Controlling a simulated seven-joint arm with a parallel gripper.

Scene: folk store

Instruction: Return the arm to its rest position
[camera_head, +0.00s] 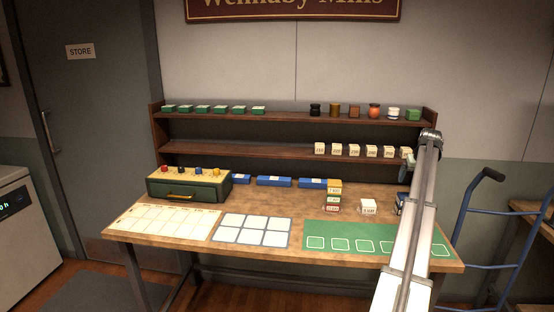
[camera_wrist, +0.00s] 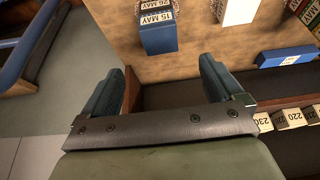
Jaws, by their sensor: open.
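My arm (camera_head: 412,235) rises from the bottom right of the head view and crosses the right end of the workbench (camera_head: 270,205). My gripper (camera_head: 406,170) is partly hidden behind the arm, near the right end of the lower shelf. In the wrist view its two fingers (camera_wrist: 160,78) stand wide apart with nothing between them. A blue block with date labels (camera_wrist: 158,36) stands on the bench beyond the fingers, apart from them.
The lower shelf (camera_head: 235,149) carries white numbered blocks (camera_head: 354,150), close to my gripper. The upper shelf (camera_head: 290,117) holds green boxes and small jars. A green drawer box (camera_head: 187,190), a white block (camera_head: 368,206) and a green mat (camera_head: 345,230) are on the bench. A blue hand truck (camera_head: 488,238) stands right.

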